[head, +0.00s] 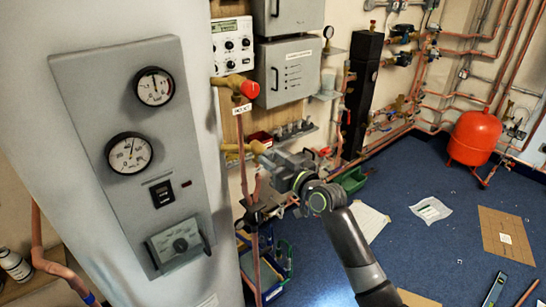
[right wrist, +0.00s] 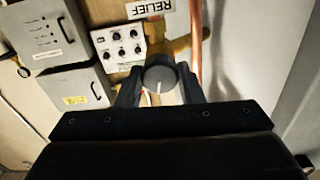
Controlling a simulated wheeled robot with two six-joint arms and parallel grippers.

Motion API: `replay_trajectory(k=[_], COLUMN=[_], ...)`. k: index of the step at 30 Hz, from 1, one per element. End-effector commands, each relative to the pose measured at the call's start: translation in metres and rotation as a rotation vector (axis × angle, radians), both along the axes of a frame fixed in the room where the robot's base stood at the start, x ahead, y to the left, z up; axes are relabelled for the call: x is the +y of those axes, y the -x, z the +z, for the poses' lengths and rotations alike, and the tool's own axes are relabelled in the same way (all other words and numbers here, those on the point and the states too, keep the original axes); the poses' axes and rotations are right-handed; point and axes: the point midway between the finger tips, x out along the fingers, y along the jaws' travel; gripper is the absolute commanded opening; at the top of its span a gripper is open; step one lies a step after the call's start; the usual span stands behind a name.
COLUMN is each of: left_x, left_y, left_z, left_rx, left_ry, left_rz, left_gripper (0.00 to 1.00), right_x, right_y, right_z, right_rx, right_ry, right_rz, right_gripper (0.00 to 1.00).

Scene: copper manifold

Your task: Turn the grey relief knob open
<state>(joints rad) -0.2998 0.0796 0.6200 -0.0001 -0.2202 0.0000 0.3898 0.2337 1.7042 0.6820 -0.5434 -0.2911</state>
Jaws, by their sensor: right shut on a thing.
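The grey relief knob (right wrist: 160,76) shows in the right wrist view as a round dark grey cap with a white line pointing down in the picture. My right gripper (right wrist: 160,88) has one finger on each side of it and is shut on it. In the head view the knob (head: 257,147) sits at the end of a brass valve body, mostly covered by my right gripper (head: 266,154). An upside-down RELIEF label (right wrist: 150,8) is above the knob in the right wrist view. My left gripper is not in view.
A red knob (head: 250,90) on a brass valve is just above. A grey gauge panel (head: 95,135) on a large pale cylinder stands close on the left. Grey boxes (head: 288,72) hang behind. A copper pipe (right wrist: 195,50) runs right beside the knob.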

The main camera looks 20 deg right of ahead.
Motion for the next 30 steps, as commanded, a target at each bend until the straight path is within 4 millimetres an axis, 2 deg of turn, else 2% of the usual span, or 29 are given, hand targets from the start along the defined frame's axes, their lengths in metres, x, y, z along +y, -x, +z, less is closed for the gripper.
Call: replay_trajectory(k=[18, 30], left_x=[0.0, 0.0], left_y=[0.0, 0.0], left_z=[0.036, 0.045], left_rx=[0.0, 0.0], left_ry=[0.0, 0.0], left_rz=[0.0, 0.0], left_gripper=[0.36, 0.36], right_x=[-0.001, 0.0], right_y=[0.0, 0.0], right_z=[0.001, 0.0], right_rx=[0.194, 0.262], right_ry=[-0.525, -0.717], right_rz=[-0.001, -0.001], right_gripper=[0.11, 0.11])
